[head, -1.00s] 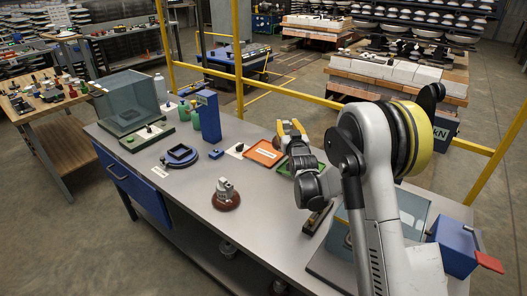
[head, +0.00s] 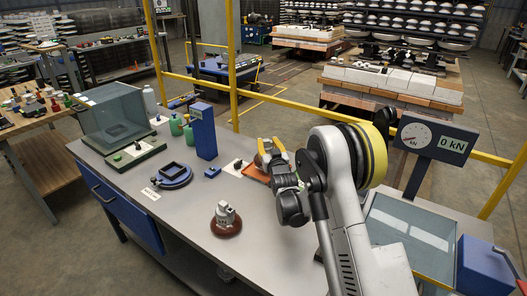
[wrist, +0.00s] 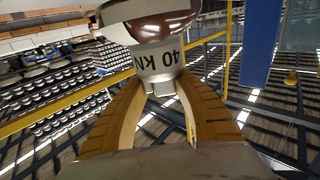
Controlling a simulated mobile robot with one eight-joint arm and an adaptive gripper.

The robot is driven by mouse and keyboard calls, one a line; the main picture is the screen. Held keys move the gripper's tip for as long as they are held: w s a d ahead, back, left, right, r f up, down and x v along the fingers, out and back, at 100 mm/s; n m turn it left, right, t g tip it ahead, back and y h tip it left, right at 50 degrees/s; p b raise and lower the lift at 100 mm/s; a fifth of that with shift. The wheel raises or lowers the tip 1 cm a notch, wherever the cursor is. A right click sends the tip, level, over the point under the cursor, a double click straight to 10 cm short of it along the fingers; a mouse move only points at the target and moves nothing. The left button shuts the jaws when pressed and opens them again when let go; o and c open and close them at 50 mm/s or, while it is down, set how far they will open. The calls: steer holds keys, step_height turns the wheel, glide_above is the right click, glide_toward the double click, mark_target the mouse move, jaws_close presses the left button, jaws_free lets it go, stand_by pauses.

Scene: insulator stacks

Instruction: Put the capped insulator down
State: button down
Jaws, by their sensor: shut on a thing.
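My gripper (wrist: 163,88) is shut on the grey metal cap of an insulator (wrist: 160,62) in the wrist view. The cap is marked "40 KN", and a glossy brown body shows beyond it, cut off by the top edge. Another insulator (head: 226,218), with a brown disc and a grey metal cap, stands upright on the bench nearer the camera.
The grey bench (head: 185,215) is clear around the standing insulator. A blue ring-shaped fixture (head: 174,175), a blue post (head: 204,132) and a glass box (head: 118,113) stand left. An orange tray (head: 256,174) is partly behind my gripper. A gauge (head: 434,137) reads 0 kN.

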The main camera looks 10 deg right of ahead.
mark_target(268, 151)
step_height(268, 151, down, 4)
steer(key=shift+r+b, duration=0.1)
steer(key=shift+b, duration=0.85)
steer(key=shift+s+r, duration=0.1)
steer(key=c, duration=1.1)
jaws_free()
steer(key=shift+o, duration=0.2)
